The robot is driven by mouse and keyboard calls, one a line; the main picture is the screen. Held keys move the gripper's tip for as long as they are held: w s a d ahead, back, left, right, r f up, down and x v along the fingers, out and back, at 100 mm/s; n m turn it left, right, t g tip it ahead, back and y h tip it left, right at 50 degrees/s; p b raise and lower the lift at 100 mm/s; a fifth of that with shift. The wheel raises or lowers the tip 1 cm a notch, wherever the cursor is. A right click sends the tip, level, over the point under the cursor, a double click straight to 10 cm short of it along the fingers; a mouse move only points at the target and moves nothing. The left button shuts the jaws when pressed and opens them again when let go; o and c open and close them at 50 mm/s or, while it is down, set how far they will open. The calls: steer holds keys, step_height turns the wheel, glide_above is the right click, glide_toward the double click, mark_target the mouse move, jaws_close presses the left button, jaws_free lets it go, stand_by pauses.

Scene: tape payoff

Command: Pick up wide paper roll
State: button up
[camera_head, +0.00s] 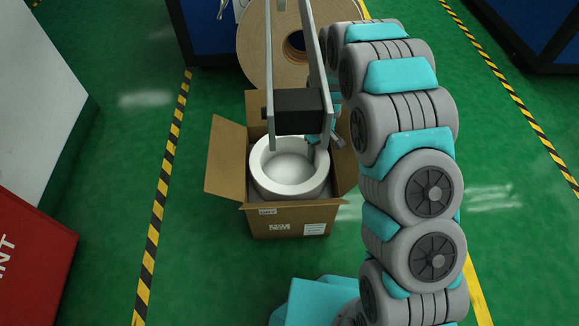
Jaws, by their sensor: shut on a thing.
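The wide paper roll (267,182) is a thick white ring. It sits upright in an open cardboard box (262,222), its rim showing above the box's front edge. My gripper (317,152) comes down at the right side of the roll and is shut on its wall, one finger inside the ring. The finger on the outer side is partly hidden. The lower part of the roll is hidden by the box. I cannot tell whether it touches the box floor.
A grey frame with a black block (292,110) stands over the box's back part, close to my gripper. A large brown reel (258,50) is behind. Box flaps (226,158) stick out. A red box (30,255) is at left. Green floor is clear on both sides.

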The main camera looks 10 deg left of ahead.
jaws_close()
stand_by(0.9)
